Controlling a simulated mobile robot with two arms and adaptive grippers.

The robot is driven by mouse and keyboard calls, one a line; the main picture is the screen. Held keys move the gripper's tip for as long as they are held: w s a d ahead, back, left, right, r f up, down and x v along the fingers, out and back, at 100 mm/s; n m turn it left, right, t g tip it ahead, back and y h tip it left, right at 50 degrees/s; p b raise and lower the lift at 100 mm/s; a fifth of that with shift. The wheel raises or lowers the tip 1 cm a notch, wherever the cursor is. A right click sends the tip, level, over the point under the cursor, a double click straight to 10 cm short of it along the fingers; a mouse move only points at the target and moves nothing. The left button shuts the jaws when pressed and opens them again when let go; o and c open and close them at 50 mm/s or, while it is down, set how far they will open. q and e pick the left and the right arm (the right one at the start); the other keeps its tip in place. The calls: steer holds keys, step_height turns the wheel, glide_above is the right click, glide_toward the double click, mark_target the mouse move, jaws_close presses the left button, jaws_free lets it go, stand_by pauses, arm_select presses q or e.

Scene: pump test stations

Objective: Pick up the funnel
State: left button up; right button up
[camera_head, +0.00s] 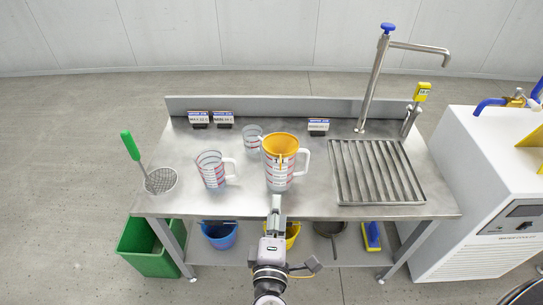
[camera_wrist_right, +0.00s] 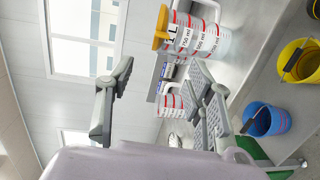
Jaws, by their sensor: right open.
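The orange funnel (camera_head: 281,143) sits in the mouth of the largest clear measuring jug (camera_head: 280,177) on the steel table. In the right wrist view the funnel (camera_wrist_right: 162,27) shows as an orange rim at the top of that jug (camera_wrist_right: 205,38), which appears lying sideways. My right gripper (camera_head: 276,203) is at the table's front edge, just in front of the jug and apart from it. Its two fingers (camera_wrist_right: 158,98) are spread with nothing between them. The funnel's spout is inside the jug. My left gripper is not in view.
A smaller jug (camera_head: 212,170) and a small beaker (camera_head: 252,138) stand left of the funnel. A slatted drain (camera_head: 377,172) and tap (camera_head: 374,82) are at right. Buckets (camera_head: 219,236) stand on the lower shelf.

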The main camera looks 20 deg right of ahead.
steer(key=p+x, duration=0.2)
steer(key=x, duration=0.6)
steer(key=p+x, duration=0.3)
steer(key=x, duration=0.5)
steer(key=shift+w+d+f, duration=0.15)
steer(key=shift+w+f, duration=0.1)
steer(key=shift+w, duration=0.05)
steer(key=shift+w+d+f, duration=0.1)
steer(key=shift+w, duration=0.1)
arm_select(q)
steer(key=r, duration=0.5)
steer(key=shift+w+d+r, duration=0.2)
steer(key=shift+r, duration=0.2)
arm_select(e)
steer(key=shift+c, duration=0.3)
steer(key=shift+c, duration=0.7)
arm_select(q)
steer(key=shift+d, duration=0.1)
arm_select(e)
steer(key=c, duration=0.9)
